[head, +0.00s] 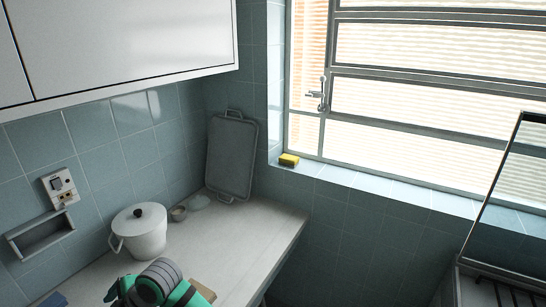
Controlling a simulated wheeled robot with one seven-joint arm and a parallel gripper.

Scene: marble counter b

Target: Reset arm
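Part of my arm (160,287), green and dark grey, shows at the bottom of the head view, over the front of the white counter (240,255). My gripper's fingertips cannot be made out, so I cannot tell whether it is open or shut or holds anything. A brown flat thing (203,291), perhaps a board, shows partly behind the arm, and the rest of it is hidden.
A white lidded pot (142,232) stands just behind the arm. A small cup (178,213) and a grey tray (231,157) leaning on the wall are farther back. A yellow sponge (289,160) lies on the sill. The counter's right part is clear. A cabinet (120,45) overhangs upper left.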

